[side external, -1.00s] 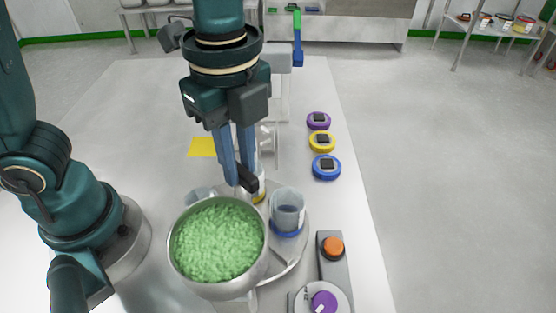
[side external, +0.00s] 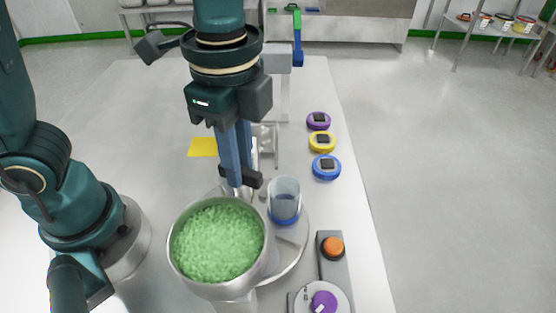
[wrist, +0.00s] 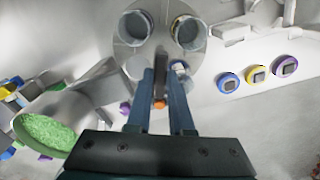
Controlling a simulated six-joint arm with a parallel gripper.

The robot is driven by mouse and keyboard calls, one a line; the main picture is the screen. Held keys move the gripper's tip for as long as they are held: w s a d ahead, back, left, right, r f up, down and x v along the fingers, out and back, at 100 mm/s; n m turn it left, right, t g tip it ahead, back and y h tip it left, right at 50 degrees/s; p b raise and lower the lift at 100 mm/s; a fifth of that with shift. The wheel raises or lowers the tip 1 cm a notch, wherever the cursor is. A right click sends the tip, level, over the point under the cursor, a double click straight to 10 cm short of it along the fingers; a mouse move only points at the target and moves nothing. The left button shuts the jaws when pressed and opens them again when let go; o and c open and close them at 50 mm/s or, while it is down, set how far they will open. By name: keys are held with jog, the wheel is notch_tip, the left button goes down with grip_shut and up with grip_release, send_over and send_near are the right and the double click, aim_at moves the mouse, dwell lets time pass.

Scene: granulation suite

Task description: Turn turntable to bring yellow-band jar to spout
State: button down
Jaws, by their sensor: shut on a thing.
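My gripper (side external: 241,180) points down over the far part of the round turntable (side external: 293,250). In the wrist view its fingers (wrist: 160,82) are shut on a thin grey upright piece of the turntable. The blue-band jar (side external: 285,202) stands upright on the turntable, right of my fingers. The spout cannot be made out.
A metal bowl of green granules (side external: 217,242) stands in front and hides part of the turntable. Purple (side external: 318,120), yellow (side external: 322,141) and blue (side external: 326,167) lids lie along the right.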

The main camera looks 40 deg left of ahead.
jog(key=shift+r+n, duration=0.1)
jog(key=shift+n, duration=15.8)
